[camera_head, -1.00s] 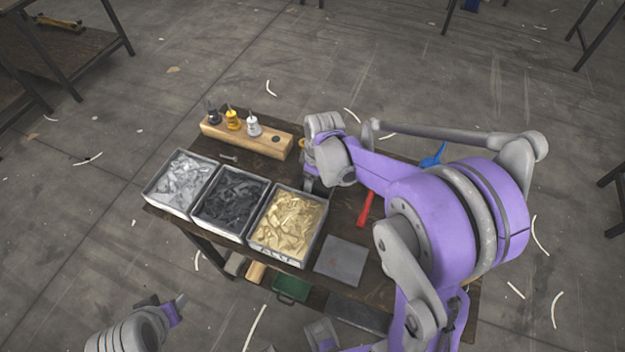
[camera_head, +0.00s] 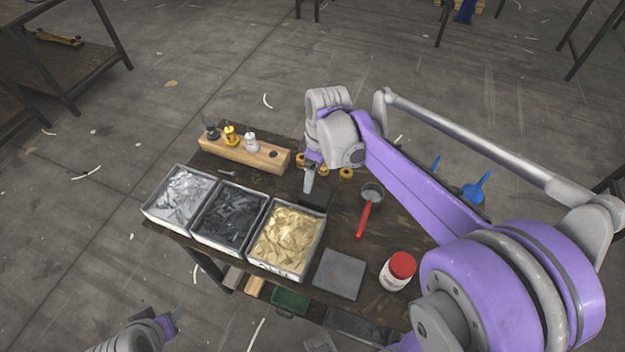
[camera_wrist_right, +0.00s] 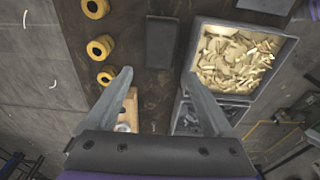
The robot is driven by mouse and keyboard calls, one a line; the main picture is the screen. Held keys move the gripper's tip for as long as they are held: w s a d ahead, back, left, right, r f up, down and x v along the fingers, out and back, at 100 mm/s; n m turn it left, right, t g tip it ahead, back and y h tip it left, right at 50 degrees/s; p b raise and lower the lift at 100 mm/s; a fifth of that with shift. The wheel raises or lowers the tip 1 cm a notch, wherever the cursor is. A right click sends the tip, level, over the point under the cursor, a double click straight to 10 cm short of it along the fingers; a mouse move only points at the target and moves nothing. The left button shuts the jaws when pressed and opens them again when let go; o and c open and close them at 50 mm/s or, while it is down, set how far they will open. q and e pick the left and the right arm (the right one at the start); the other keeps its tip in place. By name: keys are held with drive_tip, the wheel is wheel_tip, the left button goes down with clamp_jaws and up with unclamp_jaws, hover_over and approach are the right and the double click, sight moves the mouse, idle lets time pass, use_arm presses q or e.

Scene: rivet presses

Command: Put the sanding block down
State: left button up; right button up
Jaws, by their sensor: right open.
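A dark, flat rectangular block (camera_head: 314,198), which looks like the sanding block, lies on the dark worktable (camera_head: 345,232) just right of the trays. In the right wrist view the block (camera_wrist_right: 161,42) lies flat ahead of the fingertips, apart from them. My right gripper (camera_wrist_right: 158,75) is open with nothing between its fingers; in the head view the gripper (camera_head: 309,182) is above the table beside the block. My left gripper (camera_head: 176,316) is at the lower left, away from the table; its fingers are too small to judge.
Trays of silver (camera_head: 180,192), black (camera_head: 228,216) and brass pieces (camera_head: 287,238) line the table's left. A wooden rack (camera_head: 243,150) holds small bottles. Yellow rings (camera_head: 346,173), a red-handled pan (camera_head: 364,218), a grey plate (camera_head: 340,272) and a red-lidded jar (camera_head: 398,270) stand around.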

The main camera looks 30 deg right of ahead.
drive_tip(key=s+a+f+m+t, duration=0.1)
drive_tip(key=s+a+m+t, duration=0.1)
drive_tip(key=s, duration=0.5)
drive_tip(key=s+a+f+m+t, duration=0.1)
drive_tip(key=s+a+m+t, duration=0.1)
drive_tip(key=s+a+m, duration=0.2)
drive_tip(key=s+m, duration=0.2)
drive_tip(key=s, duration=0.2)
drive_tip(key=shift+s+a+f+h, duration=0.25)
drive_tip(key=shift+s+h, duration=0.05)
drive_tip(key=shift+h, duration=0.1)
drive_tip(key=shift+w+r, duration=0.1)
drive_tip(key=shift+r, duration=0.2)
